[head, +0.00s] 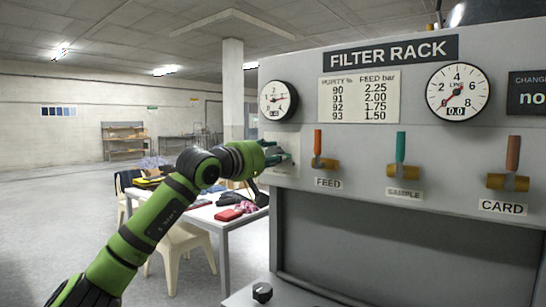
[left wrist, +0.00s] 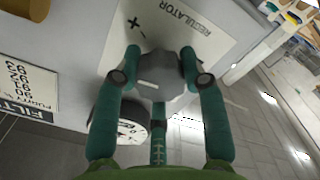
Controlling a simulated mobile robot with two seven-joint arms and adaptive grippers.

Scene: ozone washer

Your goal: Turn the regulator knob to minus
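The grey faceted regulator knob (left wrist: 160,75) sits on the panel beside the REGULATOR label (left wrist: 196,18) in the left wrist view. A plus mark shows on the label plate; I cannot make out the minus mark clearly. My left gripper (left wrist: 162,62) has one teal finger on each side of the knob, with no clear gap, and appears shut on it. In the head view, my left gripper (head: 277,153) is at the left edge of the filter rack (head: 330,195), and it hides most of the knob. My right gripper is not in view.
Above the gripper is a round gauge (head: 278,101); a larger gauge (head: 458,92) reads 0.0. The FEED valve (head: 322,163), SAMPLE valve (head: 403,171) and CARD valve (head: 508,182) stick out to the right. A cluttered table (head: 228,222) and chair stand behind my arm.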

